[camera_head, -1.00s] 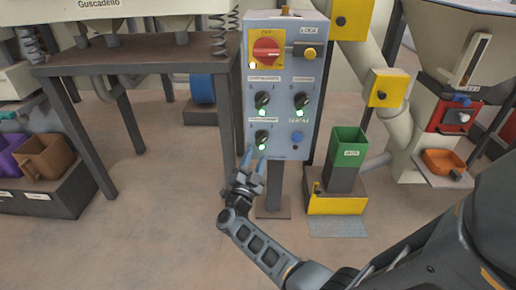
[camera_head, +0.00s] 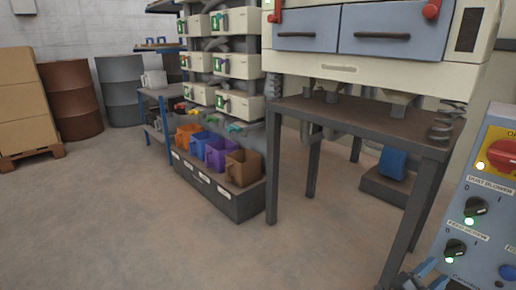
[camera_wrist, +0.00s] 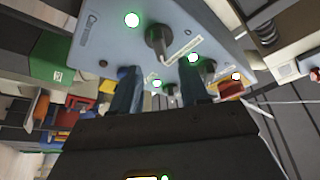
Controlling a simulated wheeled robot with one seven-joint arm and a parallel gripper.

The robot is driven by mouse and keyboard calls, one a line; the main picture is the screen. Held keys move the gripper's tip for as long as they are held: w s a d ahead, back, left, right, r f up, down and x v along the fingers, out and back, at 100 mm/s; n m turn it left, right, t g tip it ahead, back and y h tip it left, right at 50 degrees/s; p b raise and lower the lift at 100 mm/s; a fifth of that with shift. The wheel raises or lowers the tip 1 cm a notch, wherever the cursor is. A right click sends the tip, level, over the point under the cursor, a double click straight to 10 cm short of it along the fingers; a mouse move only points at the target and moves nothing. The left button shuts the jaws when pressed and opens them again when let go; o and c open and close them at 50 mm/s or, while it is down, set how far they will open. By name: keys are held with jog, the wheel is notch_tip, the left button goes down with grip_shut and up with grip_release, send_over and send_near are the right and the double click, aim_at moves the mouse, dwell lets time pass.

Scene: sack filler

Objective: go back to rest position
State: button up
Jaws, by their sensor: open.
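My gripper (camera_wrist: 163,92) shows in the wrist view with its two blue-grey fingers apart and nothing between them. It points at the blue-grey control panel (camera_wrist: 95,40), which has black knobs and lit green lamps. I cannot tell whether a finger touches the panel. In the head view the control panel (camera_head: 484,190) is cut off at the right edge, with a red switch on a yellow plate and black knobs. Only a small part of my gripper shows at the bottom, beside the panel's lower left.
A dark steel table (camera_head: 350,125) under a pale machine stands left of the panel. A low box (camera_head: 236,204) holds several coloured bins. Drums (camera_head: 121,90) and stacked cartons (camera_head: 22,105) stand at the far left. The floor (camera_head: 120,220) at front left is clear.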

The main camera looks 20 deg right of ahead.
jog(key=s+a+r+n+t+y, duration=0.4)
jog(key=s+a+n+y, duration=0.4)
jog(key=a, duration=0.3)
jog(key=s+a+r+n+t+y, duration=0.5)
jog(key=s+a+n, duration=0.35)
jog(key=a, duration=0.35)
jog(key=s+a+r+n+t+y, duration=0.3)
jog(key=s+a+n+t+y, duration=0.1)
jog(key=s+a+n+y, duration=0.6)
notch_tip(320, 180, up, 29)
jog(key=a+m+h+p, duration=0.1)
jog(key=a+p, duration=0.1)
jog(key=p, duration=2.4)
jog(key=shift+s+a+g+h+p, duration=0.25)
jog(key=shift+s+g+h+p, duration=0.15)
jog(key=shift+s, duration=0.05)
jog(key=shift+f, duration=0.1)
